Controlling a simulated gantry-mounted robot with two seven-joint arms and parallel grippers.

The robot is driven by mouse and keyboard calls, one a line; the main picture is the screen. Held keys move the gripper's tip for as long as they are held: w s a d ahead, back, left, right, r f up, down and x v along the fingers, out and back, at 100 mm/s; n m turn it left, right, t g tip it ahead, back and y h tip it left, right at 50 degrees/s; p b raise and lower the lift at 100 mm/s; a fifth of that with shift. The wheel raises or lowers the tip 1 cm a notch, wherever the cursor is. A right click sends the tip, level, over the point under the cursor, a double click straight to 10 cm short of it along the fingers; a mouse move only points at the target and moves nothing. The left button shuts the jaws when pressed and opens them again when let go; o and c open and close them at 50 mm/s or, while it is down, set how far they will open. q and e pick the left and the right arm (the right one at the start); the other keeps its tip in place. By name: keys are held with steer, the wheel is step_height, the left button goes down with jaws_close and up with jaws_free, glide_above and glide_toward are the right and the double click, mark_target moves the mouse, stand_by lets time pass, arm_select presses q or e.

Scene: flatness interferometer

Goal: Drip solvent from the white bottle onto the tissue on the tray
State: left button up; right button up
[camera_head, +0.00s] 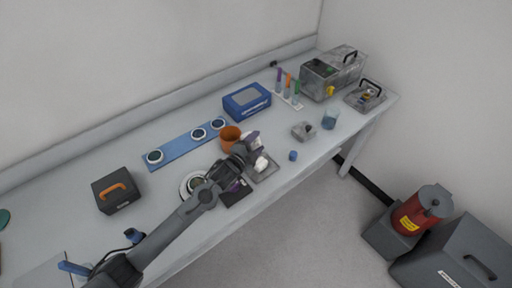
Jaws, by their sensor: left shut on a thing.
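My left gripper (248,145) reaches in over the middle of the table and is shut on what looks like the white bottle (258,147). The gripper hides much of the bottle, so its exact tilt is hard to tell. Just below it in the picture is the grey tray (264,174) near the table's front edge. A crumpled white tissue (260,163) lies on the tray, close under the bottle. No drops can be made out. My right gripper is not in view.
An orange-brown cup (230,138) stands behind the gripper. A dark purple-marked square (237,193) and a white round dish (190,187) lie beside the forearm. A small blue cap-like piece (293,156), a small grey block (303,131) and a beaker (330,118) stand to the right.

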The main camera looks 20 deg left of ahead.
arm_select(q)
step_height(320, 180, down, 2)
steer(key=m+t+b, duration=0.1)
steer(key=m+b, duration=0.2)
steer(key=b, duration=0.1)
steer(key=shift+a+f, duration=0.15)
steer(key=shift+w+f+m+t+b, duration=0.15)
steer(key=shift+m+t+b, duration=0.45)
steer(key=shift+m, duration=0.3)
stand_by(1.3)
